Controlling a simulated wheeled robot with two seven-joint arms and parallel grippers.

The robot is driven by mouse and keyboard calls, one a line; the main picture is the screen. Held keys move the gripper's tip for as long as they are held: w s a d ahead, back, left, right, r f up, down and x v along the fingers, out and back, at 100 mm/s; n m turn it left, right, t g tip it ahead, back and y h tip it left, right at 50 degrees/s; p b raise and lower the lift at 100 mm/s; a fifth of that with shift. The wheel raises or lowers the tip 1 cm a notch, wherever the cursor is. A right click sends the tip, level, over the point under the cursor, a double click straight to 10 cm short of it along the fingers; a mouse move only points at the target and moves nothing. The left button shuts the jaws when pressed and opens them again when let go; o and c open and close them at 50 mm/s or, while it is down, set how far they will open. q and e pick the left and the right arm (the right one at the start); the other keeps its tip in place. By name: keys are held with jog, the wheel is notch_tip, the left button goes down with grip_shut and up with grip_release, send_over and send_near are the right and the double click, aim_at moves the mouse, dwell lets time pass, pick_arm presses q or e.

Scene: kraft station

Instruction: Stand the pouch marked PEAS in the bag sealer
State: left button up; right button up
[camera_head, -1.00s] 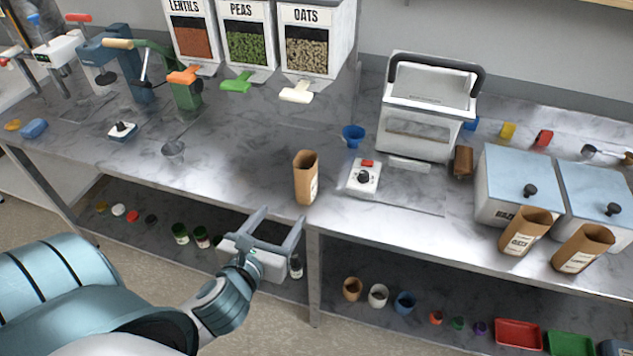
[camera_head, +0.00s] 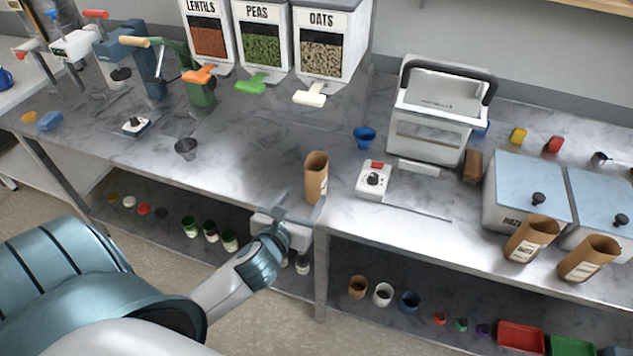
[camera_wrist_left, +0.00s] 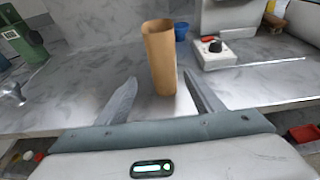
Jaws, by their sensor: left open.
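A brown paper pouch (camera_head: 316,178) stands upright near the front edge of the counter; its label is mostly turned away, so I cannot read it. My left gripper (camera_head: 295,203) is open just in front of it. In the left wrist view the same pouch (camera_wrist_left: 160,58) stands beyond and between the spread fingers of the gripper (camera_wrist_left: 163,98), and I see no grip on it. The white bag sealer (camera_head: 433,128) with a dark handle stands at the back right of the pouch. My right gripper is not in view.
A white control box with a red switch (camera_head: 373,181) and a blue cup (camera_head: 364,138) stand right of the pouch. Two more pouches (camera_head: 531,240) (camera_head: 588,260) stand by blue-lidded bins at the right. A dark cup (camera_head: 186,149) stands left. Bare counter surrounds the pouch.

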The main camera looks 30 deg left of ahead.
aim_at(310, 190)
pick_arm(q)
jog(key=shift+x, duration=1.2)
jog(key=shift+w+f+p, duration=0.1)
jog(key=shift+w+p, duration=0.2)
jog(key=shift+w, duration=0.05)
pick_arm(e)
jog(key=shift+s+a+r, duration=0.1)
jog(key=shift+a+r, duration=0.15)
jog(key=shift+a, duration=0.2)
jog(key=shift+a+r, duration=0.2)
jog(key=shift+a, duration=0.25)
pick_arm(q)
jog(key=shift+w, duration=0.1)
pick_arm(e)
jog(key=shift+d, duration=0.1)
pick_arm(q)
jog(key=shift+w+p, duration=0.35)
jog(key=shift+w, duration=0.15)
jog(key=x, duration=0.1)
jog(key=p+x, duration=0.1)
jog(key=shift+w+d+f, duration=0.1)
jog(key=shift+w, duration=0.3)
jog(key=shift+w+f+p, duration=0.3)
jog(key=shift+w+p, duration=0.05)
jog(key=shift+w, duration=0.3)
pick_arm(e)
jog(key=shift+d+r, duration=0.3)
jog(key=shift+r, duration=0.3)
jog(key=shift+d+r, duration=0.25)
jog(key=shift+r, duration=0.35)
